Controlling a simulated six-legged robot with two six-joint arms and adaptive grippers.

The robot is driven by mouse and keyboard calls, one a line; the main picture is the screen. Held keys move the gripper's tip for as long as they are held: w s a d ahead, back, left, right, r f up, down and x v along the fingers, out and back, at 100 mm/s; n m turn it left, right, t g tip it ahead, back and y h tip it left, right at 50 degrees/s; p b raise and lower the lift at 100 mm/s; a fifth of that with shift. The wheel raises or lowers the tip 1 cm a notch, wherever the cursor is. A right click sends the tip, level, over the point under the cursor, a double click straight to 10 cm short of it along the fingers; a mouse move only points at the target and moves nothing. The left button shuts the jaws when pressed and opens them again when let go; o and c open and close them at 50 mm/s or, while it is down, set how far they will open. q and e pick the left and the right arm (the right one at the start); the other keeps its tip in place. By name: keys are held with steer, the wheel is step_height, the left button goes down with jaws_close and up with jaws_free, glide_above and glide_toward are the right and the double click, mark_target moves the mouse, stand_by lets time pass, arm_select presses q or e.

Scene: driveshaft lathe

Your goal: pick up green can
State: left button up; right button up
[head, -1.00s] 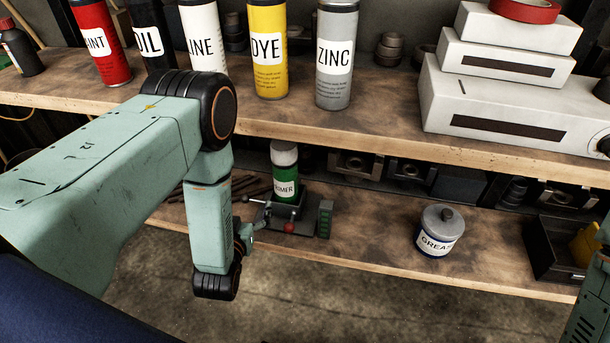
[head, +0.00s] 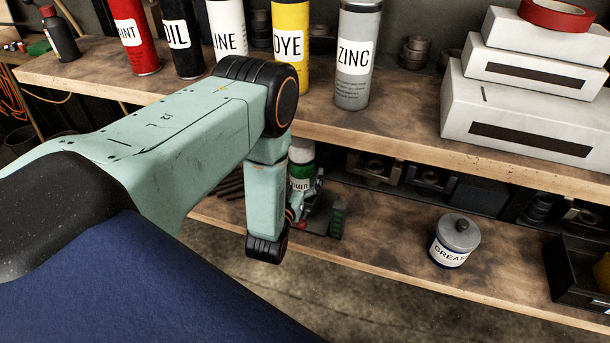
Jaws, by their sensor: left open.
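The green can (head: 301,172) with a white top and a partly covered label stands upright on the lower shelf, in or on a small dark vise-like fixture (head: 325,220). My left arm comes in from the left over the shelf. Its wrist hangs just left of the can and covers the can's left side. My left gripper (head: 310,200) is small in view and partly hidden behind the wrist. It is open, in front of the can's lower part. I cannot tell whether its fingers touch the can. My right gripper is not in view.
Red, black, white, yellow and silver ZINC (head: 357,60) cans line the upper shelf (head: 400,130) above the green can. A GREASE tin (head: 455,242) stands to the right on the lower shelf (head: 390,235). White boxes (head: 525,110) sit at upper right.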

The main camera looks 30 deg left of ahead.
arm_select(q)
steer(key=x, duration=0.1)
steer(key=b+x, duration=0.1)
steer(key=x, duration=0.1)
steer(key=shift+w+a+f, duration=0.2)
steer(key=shift+w+a, duration=0.05)
steer(key=shift+a, duration=0.05)
steer(key=shift+w+r, duration=0.1)
steer(key=shift+w, duration=0.2)
